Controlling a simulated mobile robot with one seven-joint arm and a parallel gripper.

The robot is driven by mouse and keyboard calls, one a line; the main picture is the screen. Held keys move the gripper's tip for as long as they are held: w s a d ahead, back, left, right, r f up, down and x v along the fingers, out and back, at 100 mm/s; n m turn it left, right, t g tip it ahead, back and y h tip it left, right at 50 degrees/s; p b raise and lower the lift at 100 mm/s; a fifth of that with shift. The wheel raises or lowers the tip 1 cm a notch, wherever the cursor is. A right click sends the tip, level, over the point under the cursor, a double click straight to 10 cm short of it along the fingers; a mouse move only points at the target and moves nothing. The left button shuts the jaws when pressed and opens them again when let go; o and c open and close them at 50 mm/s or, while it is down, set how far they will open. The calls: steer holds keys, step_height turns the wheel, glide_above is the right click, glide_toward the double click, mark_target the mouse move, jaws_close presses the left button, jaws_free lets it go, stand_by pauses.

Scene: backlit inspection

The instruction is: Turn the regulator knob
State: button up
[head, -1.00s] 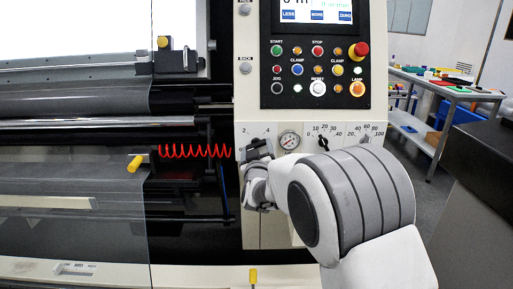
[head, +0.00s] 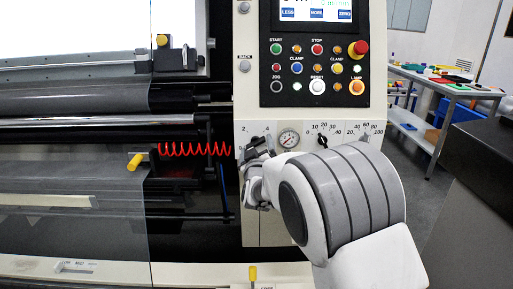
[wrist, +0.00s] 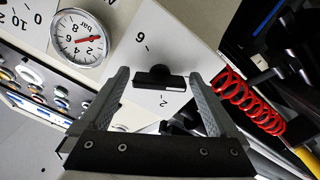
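The regulator knob (wrist: 160,77) is a black knob with a bar-shaped grip on a cream panel, with a printed scale showing 2 and 6 around it in the wrist view. My gripper (wrist: 160,82) is open, with one grey finger on each side of the knob and a visible gap on both sides. The fingers do not appear to touch it. In the head view my gripper (head: 260,150) is in front of the panel's left end and mostly hides the knob.
A round pressure gauge (head: 289,139) sits just right of the knob, and shows in the wrist view (wrist: 78,38). Two more dials (head: 323,141) lie further right. A red coiled hose (head: 195,149) hangs to the left. The button panel (head: 315,68) is above.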

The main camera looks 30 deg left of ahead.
steer(key=p+v, duration=0.1)
steer(key=v, duration=1.6)
steer(key=shift+s, duration=0.2)
steer(key=shift+d+r, duration=0.1)
